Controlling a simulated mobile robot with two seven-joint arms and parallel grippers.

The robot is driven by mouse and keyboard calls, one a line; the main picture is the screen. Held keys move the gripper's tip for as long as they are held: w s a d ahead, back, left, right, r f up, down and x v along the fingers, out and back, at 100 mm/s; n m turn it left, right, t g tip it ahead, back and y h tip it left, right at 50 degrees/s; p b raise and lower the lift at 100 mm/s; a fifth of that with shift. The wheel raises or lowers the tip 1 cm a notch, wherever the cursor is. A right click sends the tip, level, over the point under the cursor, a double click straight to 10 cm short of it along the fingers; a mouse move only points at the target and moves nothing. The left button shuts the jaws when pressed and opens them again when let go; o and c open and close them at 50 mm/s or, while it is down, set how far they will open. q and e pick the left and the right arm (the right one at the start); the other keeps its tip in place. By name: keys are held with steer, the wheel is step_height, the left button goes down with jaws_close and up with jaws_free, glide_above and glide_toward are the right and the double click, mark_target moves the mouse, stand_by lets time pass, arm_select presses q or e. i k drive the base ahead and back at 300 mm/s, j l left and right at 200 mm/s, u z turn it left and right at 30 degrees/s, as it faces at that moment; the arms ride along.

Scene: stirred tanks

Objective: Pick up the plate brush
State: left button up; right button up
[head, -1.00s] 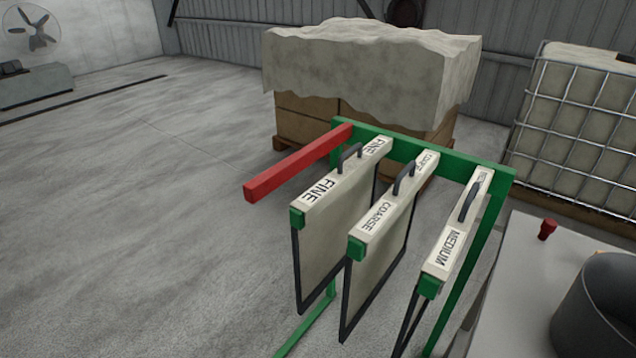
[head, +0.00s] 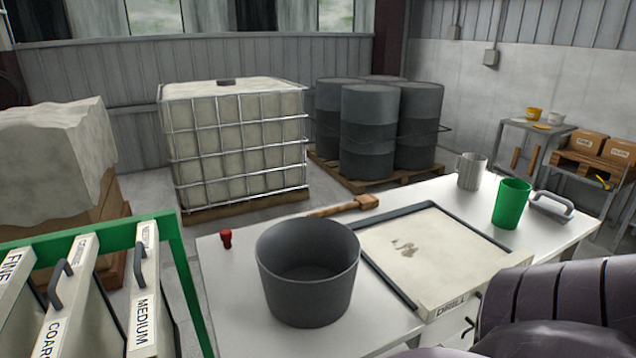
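A wooden-handled tool (head: 345,206), which looks like the plate brush, lies on the white table behind the dark grey bucket. Its handle points left and its block-like head is at the right, close to the back left corner of the framed plate (head: 440,252). The bucket's rim is near the handle's end. Its bristles cannot be made out. Neither of my grippers shows in the head view. A dark, ribbed part at the lower right seems to be my own arm and covers the table's near right part.
On the white table (head: 230,285) stand a dark grey bucket (head: 307,290), a small red knob (head: 226,238), a grey mug (head: 471,171), a green cup (head: 511,203) and a handled block (head: 552,206). A green rack (head: 85,236) with labelled plates stands at the left.

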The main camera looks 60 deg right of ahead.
mark_target(539, 204)
steer(key=z, duration=3.1)
